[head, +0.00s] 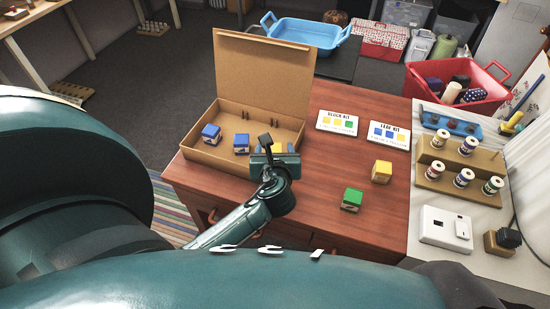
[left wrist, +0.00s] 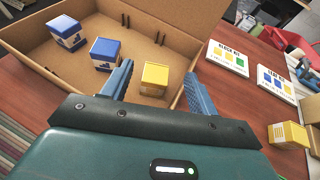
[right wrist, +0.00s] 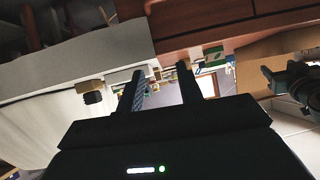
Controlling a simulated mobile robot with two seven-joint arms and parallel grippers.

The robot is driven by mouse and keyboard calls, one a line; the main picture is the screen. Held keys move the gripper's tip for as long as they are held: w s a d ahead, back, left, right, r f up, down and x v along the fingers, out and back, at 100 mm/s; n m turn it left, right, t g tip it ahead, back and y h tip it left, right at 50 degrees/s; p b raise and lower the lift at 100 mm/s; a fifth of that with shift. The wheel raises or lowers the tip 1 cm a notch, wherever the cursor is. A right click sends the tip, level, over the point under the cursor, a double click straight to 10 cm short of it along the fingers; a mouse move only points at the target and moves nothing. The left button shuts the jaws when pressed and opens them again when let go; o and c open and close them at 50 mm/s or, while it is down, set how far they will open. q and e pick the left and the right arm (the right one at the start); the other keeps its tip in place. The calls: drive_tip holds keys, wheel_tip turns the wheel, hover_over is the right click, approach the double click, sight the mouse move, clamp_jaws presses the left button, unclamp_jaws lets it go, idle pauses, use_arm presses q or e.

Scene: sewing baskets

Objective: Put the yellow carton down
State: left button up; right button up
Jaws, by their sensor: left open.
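A yellow carton (left wrist: 155,76) stands inside the open cardboard box (left wrist: 35,60), near its front right part. Two blue cartons (left wrist: 104,50) (left wrist: 66,30) stand to its left in the same box. My left gripper (left wrist: 158,72) is open, with its fingers apart on either side of the yellow carton. In the head view the left gripper (head: 267,143) partly hides this carton (head: 278,148). A second yellow carton (head: 381,172) and a green carton (head: 352,199) stand on the table right of the box. My right gripper (right wrist: 161,72) is open and empty.
Two kit cards, BLOCK KIT (head: 337,122) and TASK KIT-like (head: 388,134), lie right of the box. Spool racks (head: 430,180) and a white device (head: 445,228) stand on the pale table at right. The box lid (head: 265,75) stands up behind. Wood between is clear.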

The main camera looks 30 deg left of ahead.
use_arm(q)
drive_tip(key=v, duration=0.7)
idle(0.3)
drive_tip(key=s+d+f+n+g+h, duration=0.15)
drive_tip(key=s+n+g+h, duration=0.25)
drive_tip(key=s+n, duration=0.7)
drive_tip(key=s+d+f+n+g+h, duration=0.15)
drive_tip(key=s+n+g+h, duration=0.3)
drive_tip(key=n, duration=1.15)
drive_tip(key=w+d+f+t+h+p, duration=0.2)
drive_tip(key=w+d+f+t, duration=0.2)
drive_tip(key=d+t, duration=0.3)
drive_tip(key=shift+w+f+m+t, duration=0.35)
drive_tip(key=shift+w+m+t, duration=0.1)
drive_tip(key=shift+w, duration=0.25)
